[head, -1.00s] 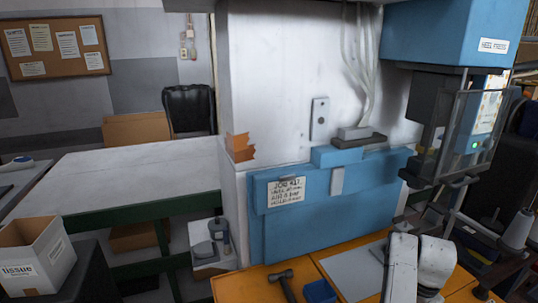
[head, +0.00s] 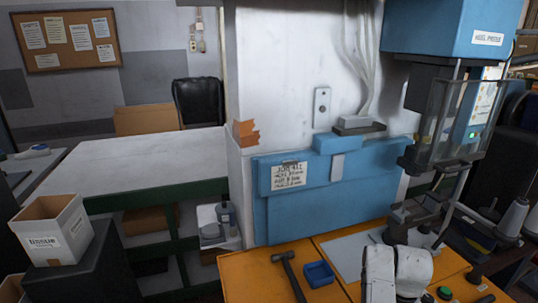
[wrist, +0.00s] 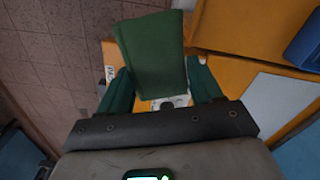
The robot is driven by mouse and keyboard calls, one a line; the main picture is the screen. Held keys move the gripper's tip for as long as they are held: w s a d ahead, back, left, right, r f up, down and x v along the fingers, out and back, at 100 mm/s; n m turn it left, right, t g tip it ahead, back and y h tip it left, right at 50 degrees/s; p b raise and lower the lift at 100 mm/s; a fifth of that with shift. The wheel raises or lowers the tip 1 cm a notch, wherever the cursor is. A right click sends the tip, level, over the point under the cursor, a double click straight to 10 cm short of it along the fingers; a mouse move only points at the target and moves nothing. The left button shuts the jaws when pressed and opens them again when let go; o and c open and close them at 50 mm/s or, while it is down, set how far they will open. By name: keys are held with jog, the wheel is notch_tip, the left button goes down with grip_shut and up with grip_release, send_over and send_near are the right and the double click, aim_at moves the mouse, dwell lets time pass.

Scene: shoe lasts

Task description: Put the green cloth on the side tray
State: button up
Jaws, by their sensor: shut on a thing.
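The green cloth (wrist: 152,50) shows in the wrist view as a folded dark green piece. My gripper (wrist: 160,74) is shut on it, with one dark green finger on each side. The cloth hides part of what lies beneath. Neither the cloth nor the gripper shows in the head view, where only white parts of my arm appear at the lower right. A small white tray-like surface (head: 208,214) with grey containers stands beside the orange bench in the head view. I cannot tell for sure whether it is the side tray.
The orange bench (head: 262,285) carries a hammer (head: 289,272) and a blue bin (head: 319,273). A tissue box (head: 55,232) stands on a dark stand at the left. A pale table (head: 130,170) is behind. The heel press (head: 445,110) rises at the right. Tiled floor (wrist: 50,50) is open left of the cloth.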

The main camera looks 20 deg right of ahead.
jog(key=s+a+f+n, duration=0.2)
jog(key=a+n, duration=0.5)
jog(key=a, duration=0.3)
jog(key=s+a+f+n, duration=0.25)
jog(key=a+n, duration=0.35)
jog(key=a, duration=0.5)
jog(key=f+b, duration=0.5)
jog(key=shift+s+f+b, duration=0.1)
jog(key=shift+s+b, duration=0.1)
jog(key=shift+b, duration=0.1)
jog(key=shift+s, duration=0.1)
